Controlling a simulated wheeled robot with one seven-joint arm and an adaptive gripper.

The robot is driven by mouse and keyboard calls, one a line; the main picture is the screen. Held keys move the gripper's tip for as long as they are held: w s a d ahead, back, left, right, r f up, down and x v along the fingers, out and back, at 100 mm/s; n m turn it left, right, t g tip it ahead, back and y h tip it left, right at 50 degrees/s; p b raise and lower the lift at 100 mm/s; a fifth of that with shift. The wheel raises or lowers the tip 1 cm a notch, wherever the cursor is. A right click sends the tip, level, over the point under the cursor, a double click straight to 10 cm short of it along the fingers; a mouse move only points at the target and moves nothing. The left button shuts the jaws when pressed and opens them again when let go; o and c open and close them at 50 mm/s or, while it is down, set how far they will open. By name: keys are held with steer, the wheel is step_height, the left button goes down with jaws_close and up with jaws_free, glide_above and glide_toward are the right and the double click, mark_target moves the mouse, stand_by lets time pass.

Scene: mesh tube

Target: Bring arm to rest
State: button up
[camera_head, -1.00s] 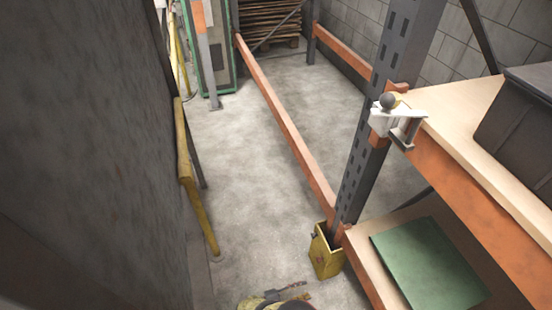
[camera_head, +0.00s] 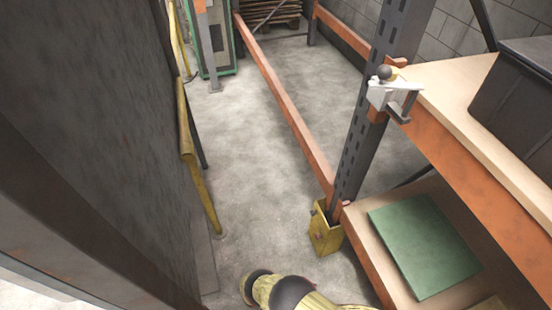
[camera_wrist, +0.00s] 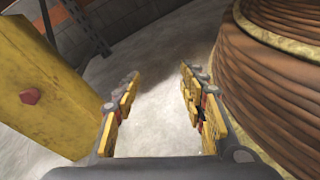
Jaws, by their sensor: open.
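My gripper (camera_wrist: 160,90) shows in the wrist view with its two yellow-padded fingers apart and nothing between them. Bare grey floor lies beyond the fingertips. In the head view, part of my yellow and black arm (camera_head: 290,291) shows at the bottom edge, low beside the rack. The gripper itself is not visible in the head view.
A yellow post guard (camera_head: 325,236) stands at the foot of the rack upright (camera_head: 375,120). In the wrist view, a yellow block with a red bolt (camera_wrist: 45,85) is close on the left and a ribbed brown coil (camera_wrist: 265,85) close on the right. The aisle floor (camera_head: 255,150) is clear.

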steer(key=w+a+r+m+g+y+p, duration=0.1)
steer(key=w+a+r+m+g+y, duration=0.2)
steer(key=r, duration=0.7)
steer(key=w+a+r+g+y, duration=0.15)
steer(key=a+r, duration=0.35)
steer(key=r, duration=0.5)
steer(key=w+a+r+m+g+y+p, duration=0.1)
steer(key=w+a+r+m+g+y, duration=0.25)
steer(key=r, duration=0.55)
step_height(320, 180, up, 15)
steer(key=w+a+t+y, duration=0.1)
steer(key=w+t+y, duration=0.1)
steer(key=s+d+r+m+t+y+p, duration=0.1)
steer(key=s+d+r+m+t+y, duration=0.1)
steer(key=r, duration=1.3)
steer(key=s+d+r+m+t+y+p, duration=0.2)
steer(key=s+d+r, duration=0.5)
steer(key=r, duration=0.8)
steer(key=s+d+r+m+t+y+p, duration=0.2)
steer(key=s+d+r+m+t, duration=0.2)
steer(key=r, duration=1.1)
steer(key=d+t, duration=0.2)
steer(key=shift+s+d+r, duration=0.2)
steer(key=shift+d+r, duration=0.1)
steer(key=shift+r, duration=0.1)
steer(key=shift+c, duration=0.4)
